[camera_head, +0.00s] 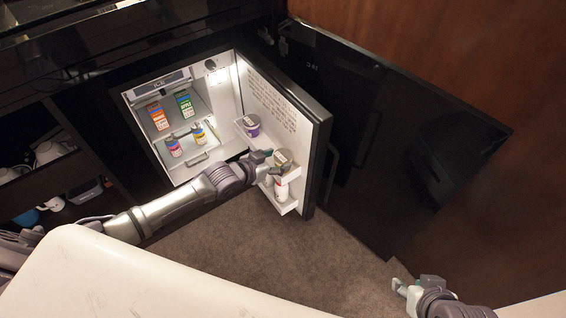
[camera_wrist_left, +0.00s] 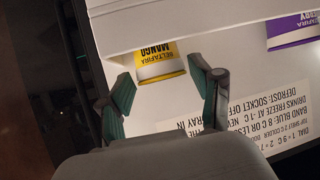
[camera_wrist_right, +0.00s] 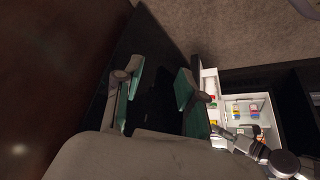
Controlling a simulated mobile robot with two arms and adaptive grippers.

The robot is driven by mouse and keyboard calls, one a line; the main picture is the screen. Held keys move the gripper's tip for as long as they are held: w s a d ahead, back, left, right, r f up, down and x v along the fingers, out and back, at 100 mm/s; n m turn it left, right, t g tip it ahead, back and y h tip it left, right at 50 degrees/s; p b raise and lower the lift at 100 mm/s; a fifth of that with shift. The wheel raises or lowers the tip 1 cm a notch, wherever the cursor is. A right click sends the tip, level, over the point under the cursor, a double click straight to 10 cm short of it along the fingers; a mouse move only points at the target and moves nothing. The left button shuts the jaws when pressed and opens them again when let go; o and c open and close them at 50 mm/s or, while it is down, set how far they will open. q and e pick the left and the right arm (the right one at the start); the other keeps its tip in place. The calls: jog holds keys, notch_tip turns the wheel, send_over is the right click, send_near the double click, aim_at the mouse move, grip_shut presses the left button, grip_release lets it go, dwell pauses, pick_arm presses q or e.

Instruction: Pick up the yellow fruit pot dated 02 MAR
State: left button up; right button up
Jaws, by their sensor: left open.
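The yellow fruit pot (camera_wrist_left: 161,66), with a yellow and white label reading MANGO, sits in the fridge door shelf. No date is readable on it. In the head view a pot with a grey lid (camera_head: 283,157) stands in that shelf, partly behind my left gripper (camera_head: 265,165). In the left wrist view my left gripper (camera_wrist_left: 160,82) is open, with one fingertip to each side of the pot's lower part and gaps between.
A purple pot (camera_head: 250,125) stands on the same open door (camera_head: 277,108). Several cartons and bottles are inside the fridge (camera_head: 202,83). White bottles (camera_head: 281,190) stand in the lower door shelf. A white counter (camera_head: 130,280) is in front. The carpet (camera_head: 300,255) is clear.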

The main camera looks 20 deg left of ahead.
aim_at(283, 159)
pick_arm(q)
jog(key=b+x, duration=0.1)
jog(key=x, duration=0.2)
jog(key=shift+w+f, duration=0.1)
jog(key=shift+f, duration=0.15)
jog(key=shift+w+d, duration=0.1)
pick_arm(e)
jog(key=w+a+r+t+y, duration=0.1)
jog(key=w+a+r+t, duration=0.1)
jog(key=w, duration=0.5)
jog(key=shift+a+r+t, duration=0.2)
jog(key=shift+r+t, duration=0.65)
jog(key=shift+t, duration=0.35)
pick_arm(q)
jog(key=shift+c, duration=0.3)
jog(key=c, duration=0.8)
